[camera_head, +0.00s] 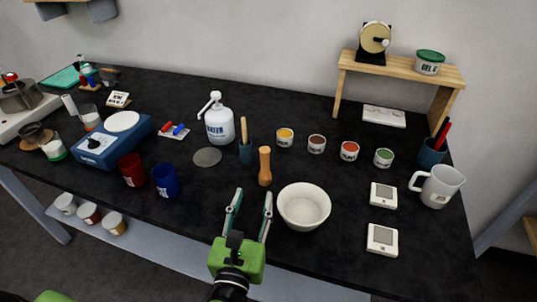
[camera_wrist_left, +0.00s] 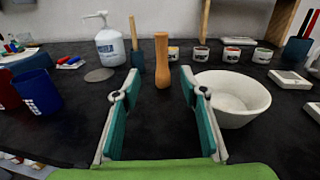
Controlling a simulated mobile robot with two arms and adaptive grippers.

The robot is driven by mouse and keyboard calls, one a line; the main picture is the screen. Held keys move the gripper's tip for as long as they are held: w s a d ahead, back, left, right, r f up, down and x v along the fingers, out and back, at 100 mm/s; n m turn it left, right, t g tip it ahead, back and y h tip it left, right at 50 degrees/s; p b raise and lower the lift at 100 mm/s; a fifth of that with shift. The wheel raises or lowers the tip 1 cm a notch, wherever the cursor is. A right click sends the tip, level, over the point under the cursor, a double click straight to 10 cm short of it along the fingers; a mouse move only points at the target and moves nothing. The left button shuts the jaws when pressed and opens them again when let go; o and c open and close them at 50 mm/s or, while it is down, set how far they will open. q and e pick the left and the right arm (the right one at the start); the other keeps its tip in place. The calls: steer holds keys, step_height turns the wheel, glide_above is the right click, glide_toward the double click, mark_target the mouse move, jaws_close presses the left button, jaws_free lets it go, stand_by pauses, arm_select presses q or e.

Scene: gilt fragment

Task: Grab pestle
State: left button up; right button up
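The pestle (camera_head: 265,167) is a light wooden piece standing upright on the black table, left of a white mortar bowl (camera_head: 304,207). In the left wrist view the pestle (camera_wrist_left: 162,62) stands ahead, between the lines of the two fingers, and the bowl (camera_wrist_left: 232,97) is just right of the right finger. My left gripper (camera_head: 250,192), green with teal finger pads, is open and empty in front of the pestle, apart from it. It also shows in the left wrist view (camera_wrist_left: 158,92). My right gripper is not in view.
Small jars (camera_head: 317,144) stand behind right. The table between gripper and pestle is clear.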

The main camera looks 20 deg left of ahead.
mark_target(264, 164)
arm_select(q)
steer(key=shift+w+a, duration=0.1)
steer(key=shift+w, duration=1.05)
steer(key=w+p, duration=0.2)
steer(key=w, duration=0.1)
steer(key=shift+w+a+r, duration=0.15)
steer(key=shift+a+r, duration=0.05)
steer(key=shift+r, duration=0.15)
steer(key=w, duration=0.2)
steer(key=shift+w+a+f, duration=0.15)
steer(key=shift+w+f, duration=0.1)
steer(key=shift+w, duration=0.15)
steer(key=shift+w+f, duration=0.1)
steer(key=shift+w, duration=0.25)
steer(key=shift+w+a+p, duration=0.1)
steer(key=shift+w+p, duration=0.25)
steer(key=shift+w, duration=0.1)
steer(key=w, duration=0.4)
steer(key=shift+w+a+f+p, duration=0.1)
steer(key=shift+w+f+p, duration=0.1)
steer(key=shift+w+p, duration=0.1)
steer(key=shift+s, duration=0.1)
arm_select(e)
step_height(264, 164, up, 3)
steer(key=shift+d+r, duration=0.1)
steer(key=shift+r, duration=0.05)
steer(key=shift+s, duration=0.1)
